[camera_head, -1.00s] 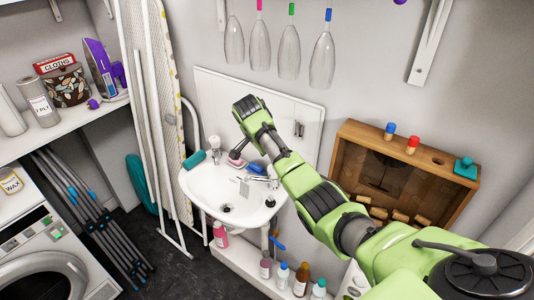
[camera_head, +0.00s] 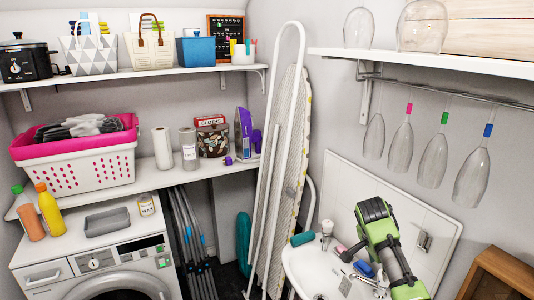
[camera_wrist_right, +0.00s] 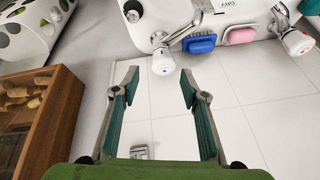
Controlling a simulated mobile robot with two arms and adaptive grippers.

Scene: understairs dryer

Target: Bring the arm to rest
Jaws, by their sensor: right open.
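My right arm, green and black, comes up from the lower right in the head view. Its wrist bends over beside the sink, and the right gripper (camera_head: 349,252) points down toward the sink's back edge. In the wrist view the right gripper (camera_wrist_right: 158,82) has its two teal-padded fingers spread wide with nothing between them. It hangs in front of the white tiled panel (camera_wrist_right: 225,92), apart from the taps. My left gripper is not in view.
The white sink (camera_head: 300,268) has taps, a blue brush (camera_wrist_right: 200,43) and a pink soap (camera_wrist_right: 240,35) near the gripper. A wooden cabinet (camera_head: 497,275) stands right. Glasses hang under the shelf (camera_head: 440,68) above. An ironing board (camera_head: 287,175) leans left of the sink.

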